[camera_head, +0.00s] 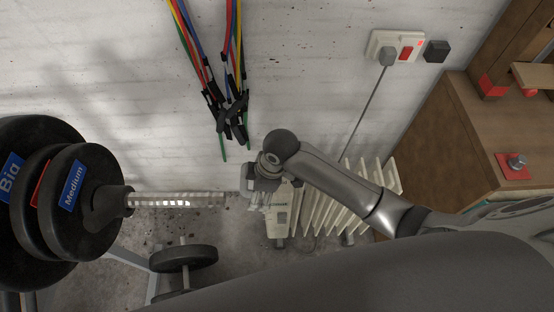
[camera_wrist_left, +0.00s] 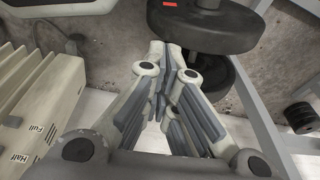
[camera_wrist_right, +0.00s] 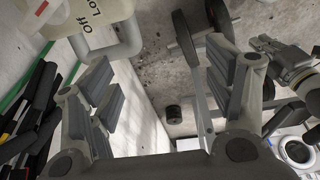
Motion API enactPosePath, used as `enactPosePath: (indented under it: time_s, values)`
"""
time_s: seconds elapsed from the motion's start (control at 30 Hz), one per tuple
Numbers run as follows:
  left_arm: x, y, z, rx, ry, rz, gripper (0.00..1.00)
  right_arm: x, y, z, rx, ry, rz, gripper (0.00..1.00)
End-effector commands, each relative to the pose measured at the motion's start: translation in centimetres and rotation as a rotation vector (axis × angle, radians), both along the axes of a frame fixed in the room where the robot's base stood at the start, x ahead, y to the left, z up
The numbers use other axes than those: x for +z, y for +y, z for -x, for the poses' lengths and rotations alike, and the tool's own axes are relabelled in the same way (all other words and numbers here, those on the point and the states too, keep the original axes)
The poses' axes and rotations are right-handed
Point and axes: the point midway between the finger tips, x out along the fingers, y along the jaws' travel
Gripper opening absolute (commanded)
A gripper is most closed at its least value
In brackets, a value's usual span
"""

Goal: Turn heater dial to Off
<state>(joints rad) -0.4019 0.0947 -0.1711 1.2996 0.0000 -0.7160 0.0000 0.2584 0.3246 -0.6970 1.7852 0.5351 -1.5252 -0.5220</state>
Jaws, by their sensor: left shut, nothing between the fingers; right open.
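The cream heater (camera_head: 335,212) stands on the floor against the wall. Its end panel (camera_wrist_right: 105,10) is at the top left of the right wrist view, with "Off" and part of "Lo..." readable. A pale part with a red mark, likely the dial (camera_wrist_right: 36,14), is cut by the top edge. In the left wrist view the heater (camera_wrist_left: 60,90) shows "Full" and "Half" labels. My right gripper (camera_wrist_right: 160,65) is open and empty close to the panel; it partly covers the heater's end in the head view (camera_head: 262,195). My left gripper (camera_wrist_left: 164,75) is shut and empty, beside the heater.
Dark weight plates (camera_head: 85,200) on a rack stand at left, with another plate (camera_head: 185,258) low near the floor. Elastic bands (camera_head: 228,100) hang on the wall. A plugged socket (camera_head: 395,47) and a wooden cabinet (camera_head: 440,145) are at right. Some bare floor (camera_head: 225,235) shows left of the heater.

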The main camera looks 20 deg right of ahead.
Motion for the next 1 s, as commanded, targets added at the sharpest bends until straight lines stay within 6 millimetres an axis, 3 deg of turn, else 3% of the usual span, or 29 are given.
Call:
enactPosePath:
  time_s: [0.03, 0.2, 0.4, 0.5, 0.73, 1.0]
  values:
    - [-1.4, 0.2, 1.5, -0.002, 0.017, -0.003, 0.00, 0.5, -0.6, -1.5, 0.058, -0.005, 0.034, 0.75]
    - [-5.4, 1.1, 6.4, -0.009, 0.047, -0.007, 0.00, 1.5, -3.0, -5.0, 0.225, 0.013, 0.135, 0.75]
    - [-7.8, 2.0, 11.1, -0.015, 0.070, -0.012, 0.00, 3.0, -6.5, -8.5, 0.330, 0.038, 0.226, 0.75]
    - [-8.3, 2.3, 12.6, -0.017, 0.076, -0.012, 0.00, 3.6, -7.7, -9.5, 0.354, 0.046, 0.250, 0.75]
    - [-8.6, 2.5, 13.5, -0.019, 0.079, -0.013, 0.00, 2.9, -8.4, -10.1, 0.368, 0.055, 0.262, 0.75]
    - [-8.7, 2.6, 13.5, -0.019, 0.080, -0.013, 0.00, -2.1, -8.4, -10.0, 0.366, 0.056, 0.264, 0.75]
